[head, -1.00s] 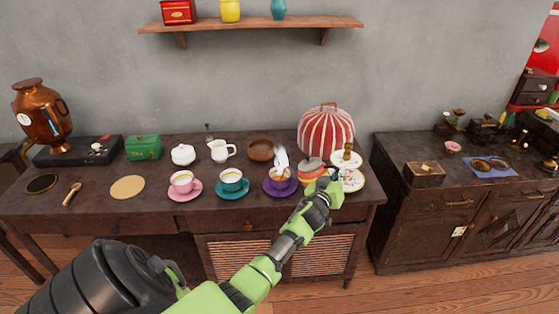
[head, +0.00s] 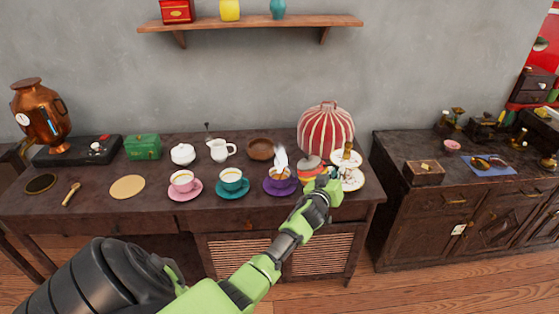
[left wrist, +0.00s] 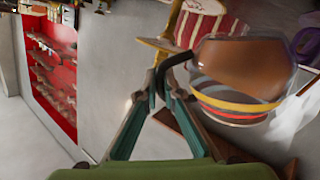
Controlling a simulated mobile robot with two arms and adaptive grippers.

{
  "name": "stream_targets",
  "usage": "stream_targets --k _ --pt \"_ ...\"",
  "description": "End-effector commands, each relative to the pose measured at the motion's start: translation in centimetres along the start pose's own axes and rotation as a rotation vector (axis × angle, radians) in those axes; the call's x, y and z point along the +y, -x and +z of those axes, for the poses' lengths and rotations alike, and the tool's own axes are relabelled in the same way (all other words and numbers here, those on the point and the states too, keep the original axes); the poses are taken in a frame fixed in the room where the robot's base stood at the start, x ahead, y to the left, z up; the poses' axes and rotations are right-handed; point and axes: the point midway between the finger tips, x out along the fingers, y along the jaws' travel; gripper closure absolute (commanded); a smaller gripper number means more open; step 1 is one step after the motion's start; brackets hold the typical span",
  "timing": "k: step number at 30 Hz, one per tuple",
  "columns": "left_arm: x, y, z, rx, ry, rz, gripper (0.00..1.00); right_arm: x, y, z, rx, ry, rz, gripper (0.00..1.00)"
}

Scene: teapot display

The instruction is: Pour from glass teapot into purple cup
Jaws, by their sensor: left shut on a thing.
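My left gripper (head: 326,184) is shut on the dark handle of the glass teapot, seen best in the left wrist view (left wrist: 245,62). The teapot is clear, rounded and holds brown tea. In the head view it is small and hard to separate from the striped thing behind it. The purple cup (head: 280,173) stands on a purple saucer (head: 280,190), just left of the gripper. A pale wisp rises over the cup; I cannot tell whether tea is flowing. A purple edge (left wrist: 309,42) shows at the right of the wrist view. My right gripper is out of view.
A teal cup (head: 231,177) and a pink cup (head: 182,180) stand to the left on saucers. A red-and-white striped cosy (head: 326,130) is behind the gripper, with patterned plates (head: 351,180) to the right. A wooden bowl (head: 260,149) and white jug (head: 220,150) stand behind.

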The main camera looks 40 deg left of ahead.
Motion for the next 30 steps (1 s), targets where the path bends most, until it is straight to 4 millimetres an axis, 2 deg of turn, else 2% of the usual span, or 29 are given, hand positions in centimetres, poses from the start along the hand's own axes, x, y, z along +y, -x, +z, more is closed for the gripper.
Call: stream_targets --k 6,30 --pt "0.39 -0.01 -0.64 0.008 0.004 0.006 1.00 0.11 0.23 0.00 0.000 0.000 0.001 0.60" --pt "0.66 0.08 -0.85 0.008 0.024 0.009 1.00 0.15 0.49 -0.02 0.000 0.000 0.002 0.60"
